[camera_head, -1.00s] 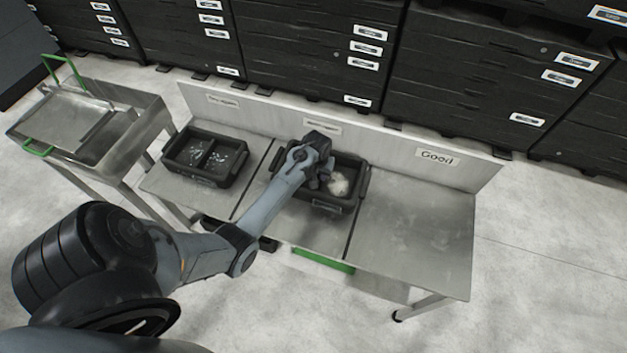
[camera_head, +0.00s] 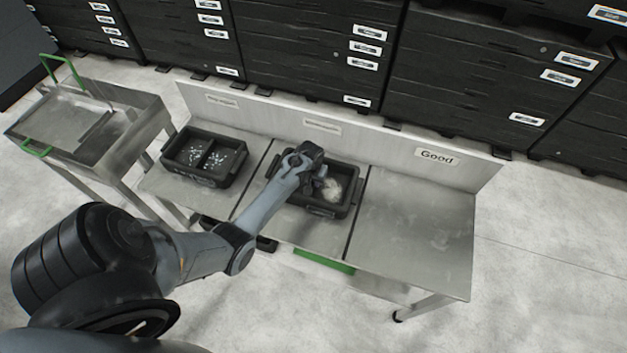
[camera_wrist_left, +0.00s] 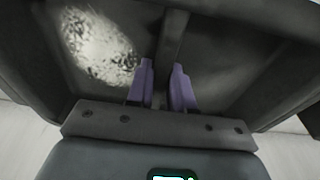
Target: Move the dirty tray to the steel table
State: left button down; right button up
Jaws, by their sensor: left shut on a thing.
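A black two-compartment tray (camera_head: 345,205) is over the middle section of the steel table (camera_head: 415,235), with a whitish lump in its right compartment. My left gripper (camera_head: 322,184) is shut on this tray's central divider. In the left wrist view its purple fingers (camera_wrist_left: 163,85) sit on either side of the divider (camera_wrist_left: 172,40), with a pale speckled patch in one compartment. I cannot tell whether this tray touches the table. A second black tray (camera_head: 238,172) with small white bits stands on the table's left section. My right gripper is not in view.
The table's right section, under the "Good" label (camera_head: 437,156), is clear. A steel cart (camera_head: 140,140) with green handles stands at the left. The table's back panel (camera_head: 385,140) runs behind the trays. Black drawer cabinets (camera_head: 310,55) line the back.

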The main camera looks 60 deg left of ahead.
aim_at(312, 183)
pick_arm(q)
jog(key=shift+f, duration=0.15)
jog(key=c, duration=1)
grip_release()
notch_tip(312, 183, up, 11)
jog(key=s+d+p, duration=0.1)
jog(key=p, duration=0.1)
jog(key=s+d+r+m, duration=0.2)
jog(key=s+d, duration=0.4)
jog(key=d, duration=0.3)
jog(key=s+d+r+m+t, duration=0.1)
jog(key=s+d+r+m, duration=0.2)
jog(key=s+d, duration=0.3)
jog(key=s+d+r+m+t+h, duration=0.1)
jog(key=s+d+r+m, duration=0.2)
jog(key=s+d, duration=0.4)
jog(key=d+m, duration=0.1)
jog(key=d, duration=0.4)
jog(key=shift+d+r+m, duration=0.15)
jog(key=shift+d+m, duration=0.05)
jog(key=shift+m, duration=0.1)
